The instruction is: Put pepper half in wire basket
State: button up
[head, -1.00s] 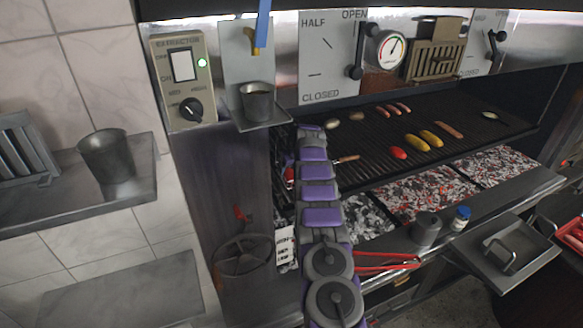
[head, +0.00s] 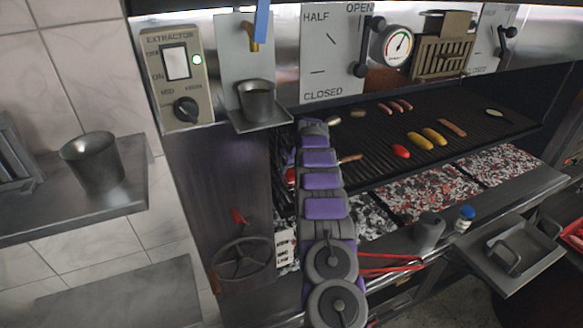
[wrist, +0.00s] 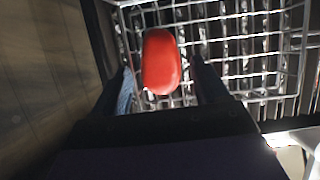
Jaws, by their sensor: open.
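A red pepper half (wrist: 161,62) shows in the wrist view, over the wires of the wire basket (wrist: 245,68). My gripper (wrist: 163,80) is open, with one dark finger on each side of the pepper half and a gap to each. The pepper half appears to lie inside the basket, though I cannot tell how firmly it rests on the wires. In the head view my purple and grey arm reaches to the left end of the grill and hides most of the basket. A bit of red (head: 291,175) shows left of the arm.
The grill grate (head: 370,140) holds yellow pieces (head: 427,139), another red piece (head: 401,152) and several sausages. Hot coals (head: 430,190) glow below. A panel with a handwheel (head: 241,262) stands left of my arm. A metal cup (head: 257,100) sits on a small shelf above.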

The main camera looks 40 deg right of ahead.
aim_at(294, 178)
jog(key=shift+s+a+r, duration=0.1)
jog(key=shift+s+r, duration=0.95)
jog(key=shift+r, duration=0.2)
jog(key=shift+w+a+r, duration=0.15)
jog(key=shift+a+r, duration=0.15)
jog(key=shift+d+r, duration=0.1)
